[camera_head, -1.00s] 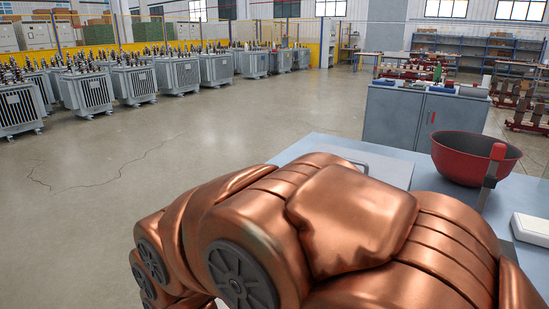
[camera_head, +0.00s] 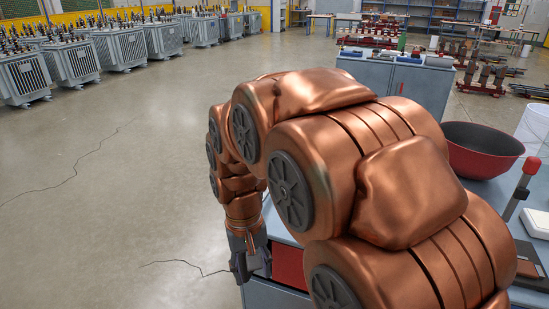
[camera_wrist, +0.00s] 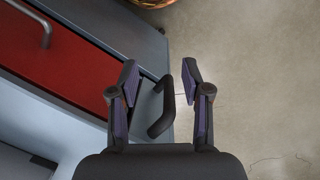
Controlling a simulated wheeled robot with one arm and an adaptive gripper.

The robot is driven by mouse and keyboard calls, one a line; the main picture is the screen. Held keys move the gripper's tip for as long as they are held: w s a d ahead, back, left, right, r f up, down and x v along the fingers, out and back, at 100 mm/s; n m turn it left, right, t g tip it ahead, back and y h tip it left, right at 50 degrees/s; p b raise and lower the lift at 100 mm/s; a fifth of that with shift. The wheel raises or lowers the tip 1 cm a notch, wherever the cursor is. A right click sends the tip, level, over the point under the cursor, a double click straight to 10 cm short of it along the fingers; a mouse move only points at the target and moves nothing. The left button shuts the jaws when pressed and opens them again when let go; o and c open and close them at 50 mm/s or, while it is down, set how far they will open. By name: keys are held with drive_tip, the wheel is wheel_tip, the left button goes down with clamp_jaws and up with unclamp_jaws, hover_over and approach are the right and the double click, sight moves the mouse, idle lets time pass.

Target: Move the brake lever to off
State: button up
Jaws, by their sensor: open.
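The lever (camera_head: 521,190) with a red grip stands at the right of the head view, on the bench top. It is tilted, with its grip up and to the right. Its base is partly hidden by my arm. My gripper (camera_head: 250,264) is far to the left of the lever, low beside the front of the bench. In the wrist view my gripper (camera_wrist: 159,68) is open, with its fingers on either side of a dark bar handle (camera_wrist: 162,107). No contact with the handle is clear. The lever is not in the wrist view.
A red drawer front (camera_wrist: 62,62) with a metal handle (camera_wrist: 40,22) is left of my gripper. A dark red bowl (camera_head: 482,152) stands behind the lever, and a white box (camera_head: 537,222) is beside it. A grey cabinet (camera_head: 398,80) is farther back. Open floor (camera_head: 110,200) lies left.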

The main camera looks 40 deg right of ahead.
sight(267, 191)
drive_tip(key=w+d+r+m+p, duration=0.1)
drive_tip(key=w+d+r+p, duration=0.1)
drive_tip(key=w, duration=0.1)
drive_tip(key=w+d+r+m+p, duration=0.1)
drive_tip(key=w+d+r+p, duration=0.1)
drive_tip(key=w+d+r, duration=0.1)
drive_tip(key=w+d+r+m+p, duration=0.1)
drive_tip(key=w+d+r+p, duration=0.2)
drive_tip(key=shift+w+r+m+t, duration=0.15)
drive_tip(key=shift+w+m+t, duration=0.2)
drive_tip(key=shift+m+t, duration=0.05)
drive_tip(key=w+d+r+m+p, duration=0.1)
drive_tip(key=w+d+p, duration=0.1)
drive_tip(key=d, duration=0.1)
drive_tip(key=w+d+r+m+p, duration=0.1)
drive_tip(key=w+d+r+p, duration=0.1)
drive_tip(key=w+d+p, duration=0.1)
drive_tip(key=w+d+r+m+t+p, duration=0.1)
drive_tip(key=w+d+p, duration=0.1)
drive_tip(key=d, duration=0.2)
drive_tip(key=shift+w+d+r+m, duration=0.35)
drive_tip(key=shift+m, duration=0.05)
drive_tip(key=shift+w+d+f+p, duration=0.1)
drive_tip(key=shift+d+p, duration=0.1)
drive_tip(key=shift+p, duration=0.15)
drive_tip(key=shift+f, duration=0.3)
drive_tip(key=shift+f+p, duration=1.15)
drive_tip(key=shift+f, duration=2.45)
clamp_jaws()
